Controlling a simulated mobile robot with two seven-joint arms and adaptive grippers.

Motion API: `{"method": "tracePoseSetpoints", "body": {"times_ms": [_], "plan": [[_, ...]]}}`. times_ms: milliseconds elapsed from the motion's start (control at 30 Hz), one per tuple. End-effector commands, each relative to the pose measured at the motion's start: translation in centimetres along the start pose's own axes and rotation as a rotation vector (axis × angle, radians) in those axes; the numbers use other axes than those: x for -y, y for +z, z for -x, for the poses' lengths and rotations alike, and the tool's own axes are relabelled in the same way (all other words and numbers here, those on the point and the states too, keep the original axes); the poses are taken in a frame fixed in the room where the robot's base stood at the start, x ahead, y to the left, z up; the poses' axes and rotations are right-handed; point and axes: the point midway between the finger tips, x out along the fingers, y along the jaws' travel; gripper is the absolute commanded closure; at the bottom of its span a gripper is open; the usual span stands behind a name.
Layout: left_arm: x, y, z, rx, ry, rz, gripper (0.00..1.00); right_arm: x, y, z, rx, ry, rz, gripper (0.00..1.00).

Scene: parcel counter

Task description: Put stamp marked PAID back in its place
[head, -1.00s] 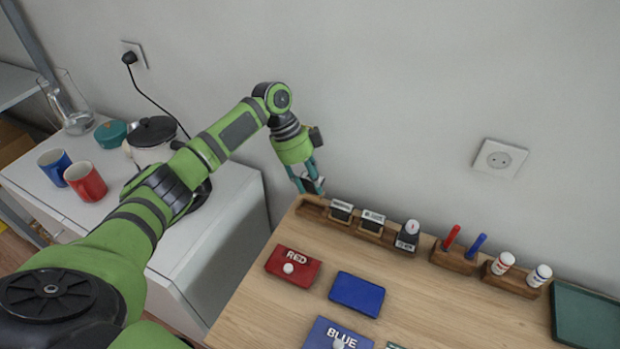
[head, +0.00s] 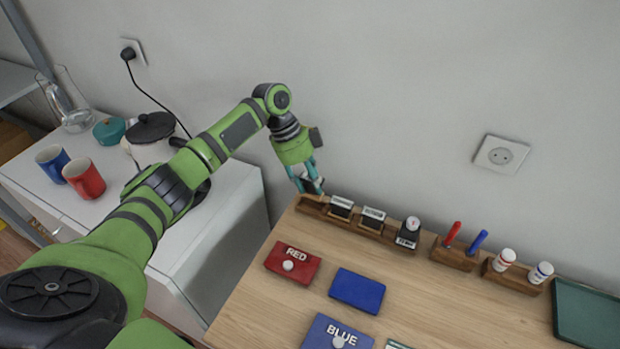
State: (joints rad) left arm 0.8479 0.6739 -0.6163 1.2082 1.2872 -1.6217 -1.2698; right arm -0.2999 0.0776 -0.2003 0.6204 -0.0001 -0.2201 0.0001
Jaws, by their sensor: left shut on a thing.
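My left gripper (head: 311,186) is shut on a small dark thing at its fingertips, mostly hidden by the fingers; I cannot read any marking on it. It is over the left end of the wooden stamp rack (head: 313,209) at the back of the counter. I cannot tell whether the thing touches the rack. The leftmost place in the rack shows no other stamp. Two stamps with pale labels, one (head: 341,206) and another (head: 372,217), and a dark stamp with a round pale top (head: 408,236) stand to the right. My right gripper is not in view.
A red ink pad (head: 293,263), a blue closed pad (head: 357,290) and a pad marked BLUE (head: 335,334) lie on the counter (head: 255,318). A pen holder (head: 453,255), a bottle holder (head: 513,277) and a green tray (head: 590,318) are right. The wall is close behind the gripper.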

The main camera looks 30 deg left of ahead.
Motion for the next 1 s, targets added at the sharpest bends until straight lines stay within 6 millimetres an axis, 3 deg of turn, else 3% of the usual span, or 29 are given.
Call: {"method": "tracePoseSetpoints", "body": {"times_ms": [1000], "plan": [[0.0, 1.2, -2.9, 0.000, 0.000, -0.001, 1.00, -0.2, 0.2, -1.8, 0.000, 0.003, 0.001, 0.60]]}}
